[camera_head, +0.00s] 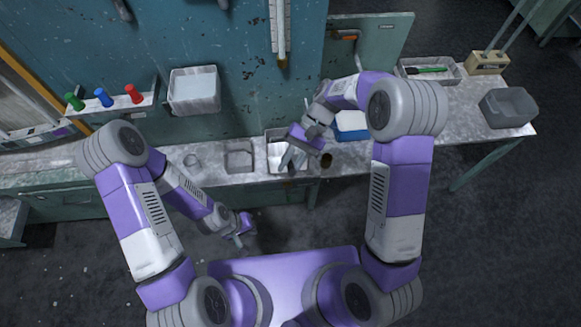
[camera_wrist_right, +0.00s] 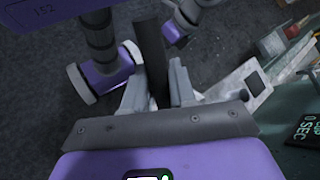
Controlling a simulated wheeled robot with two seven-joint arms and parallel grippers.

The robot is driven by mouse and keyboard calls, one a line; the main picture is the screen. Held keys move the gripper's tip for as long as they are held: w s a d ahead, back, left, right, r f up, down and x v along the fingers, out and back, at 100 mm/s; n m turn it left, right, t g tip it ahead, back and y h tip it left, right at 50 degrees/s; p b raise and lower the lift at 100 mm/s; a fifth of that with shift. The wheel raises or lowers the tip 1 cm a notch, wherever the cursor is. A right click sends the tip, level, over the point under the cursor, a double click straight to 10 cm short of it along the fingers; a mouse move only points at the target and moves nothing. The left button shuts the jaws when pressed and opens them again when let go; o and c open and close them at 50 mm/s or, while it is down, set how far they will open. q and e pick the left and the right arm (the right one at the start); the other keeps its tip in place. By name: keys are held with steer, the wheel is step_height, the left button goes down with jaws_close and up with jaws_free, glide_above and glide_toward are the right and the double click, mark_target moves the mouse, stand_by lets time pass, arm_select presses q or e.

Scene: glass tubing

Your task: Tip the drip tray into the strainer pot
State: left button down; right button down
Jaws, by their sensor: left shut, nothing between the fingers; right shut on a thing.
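My right gripper (camera_head: 290,162) is over the front of the bench, at a light metal box-shaped container (camera_head: 276,135) that it partly hides. In the right wrist view its fingers (camera_wrist_right: 158,95) are shut on a dark round bar (camera_wrist_right: 150,45), which looks like a handle; what it belongs to cannot be told. A shallow square metal tray (camera_head: 239,162) lies on the bench left of that container. A small dark brown round thing (camera_head: 326,160) is right of the gripper. I cannot tell which is the drip tray or the strainer pot. My left gripper (camera_head: 238,240) is shut and empty, in front of the bench.
A blue-and-white box (camera_head: 351,124) stands behind my right forearm. A grey bin (camera_head: 508,107) and a tray with a green tool (camera_head: 430,71) are at the right. A wall bin (camera_head: 194,90) and colored cones (camera_head: 103,97) are at the left. The left bench has clear room.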

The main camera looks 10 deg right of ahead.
steer(key=shift+m+g, duration=0.3)
steer(key=shift+g, duration=0.5)
steer(key=shift+w+r, duration=1.45)
steer(key=shift+r, duration=0.25)
stand_by(1.6)
